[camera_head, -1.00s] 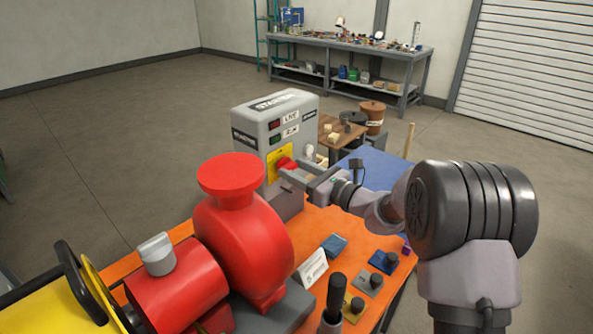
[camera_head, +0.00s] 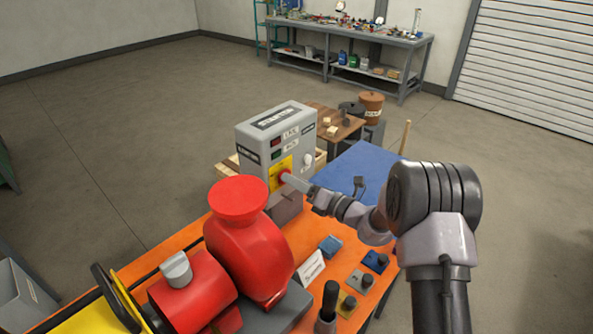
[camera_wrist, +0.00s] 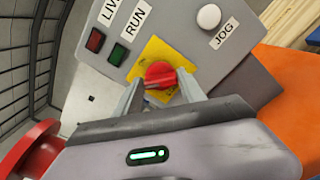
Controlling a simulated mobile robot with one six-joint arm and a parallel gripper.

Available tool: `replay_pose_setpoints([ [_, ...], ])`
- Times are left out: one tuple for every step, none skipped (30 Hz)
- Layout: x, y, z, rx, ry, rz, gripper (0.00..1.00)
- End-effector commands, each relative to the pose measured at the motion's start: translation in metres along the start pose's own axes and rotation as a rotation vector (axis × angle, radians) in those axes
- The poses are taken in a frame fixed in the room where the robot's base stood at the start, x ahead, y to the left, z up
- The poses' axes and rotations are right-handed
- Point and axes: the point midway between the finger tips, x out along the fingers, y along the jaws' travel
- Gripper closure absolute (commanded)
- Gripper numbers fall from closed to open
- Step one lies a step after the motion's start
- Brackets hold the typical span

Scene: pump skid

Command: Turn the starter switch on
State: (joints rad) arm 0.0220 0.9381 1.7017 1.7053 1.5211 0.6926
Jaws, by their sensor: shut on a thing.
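The starter box (camera_head: 298,140) is a grey cabinet standing at the far end of the orange skid, with LIVE and RUN lamps and a white JOG button. Its red rotary switch (camera_wrist: 160,74) sits on a yellow plate (camera_wrist: 152,51). Both lamps look dark, one red (camera_wrist: 95,40) and one green (camera_wrist: 118,54). My gripper (camera_wrist: 162,90) has its two fingers on either side of the red knob and is shut on it.
A red pump (camera_head: 247,240) stands close left of my gripper. Small coloured blocks (camera_head: 361,281) and a white card (camera_head: 311,267) lie on the orange skid top (camera_head: 300,237). A blue surface (camera_head: 357,170) lies behind my arm.

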Motion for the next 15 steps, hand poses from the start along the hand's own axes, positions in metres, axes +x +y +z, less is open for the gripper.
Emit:
replay_pose_setpoints([
  [-0.0001, 0.0033, 0.0041, 0.041, 0.001, -0.001, 0.93],
  [-0.0001, 0.0033, 0.0041, 0.069, 0.001, -0.001, 0.93],
  [-0.0001, 0.0028, 0.0036, 0.108, 0.001, -0.001, 0.93],
  [-0.0002, 0.0026, 0.0034, 0.137, 0.001, -0.001, 0.93],
  [-0.0001, 0.0027, 0.0036, 0.164, 0.001, -0.001, 0.93],
  [-0.0001, 0.0024, 0.0035, 0.202, 0.0, -0.001, 0.93],
  [-0.0001, 0.0021, 0.0034, 0.231, 0.0, -0.001, 0.93],
  [0.0, 0.0021, 0.0035, 0.26, 0.0, 0.0, 0.93],
  [0.0, 0.0018, 0.0032, 0.298, 0.0, -0.001, 0.93],
  [-0.0001, 0.0014, 0.0028, 0.326, 0.001, -0.001, 0.93],
  [-0.0001, 0.0013, 0.0026, 0.353, 0.001, -0.001, 0.93],
  [-0.0001, 0.0011, 0.0026, 0.39, 0.001, -0.001, 0.93],
  [-0.0001, 0.0009, 0.0024, 0.418, 0.001, -0.001, 0.93],
  [-0.0001, 0.0006, 0.0022, 0.446, 0.001, -0.001, 0.93],
  [0.0, 0.0004, 0.0022, 0.481, 0.0, 0.0, 0.93],
])
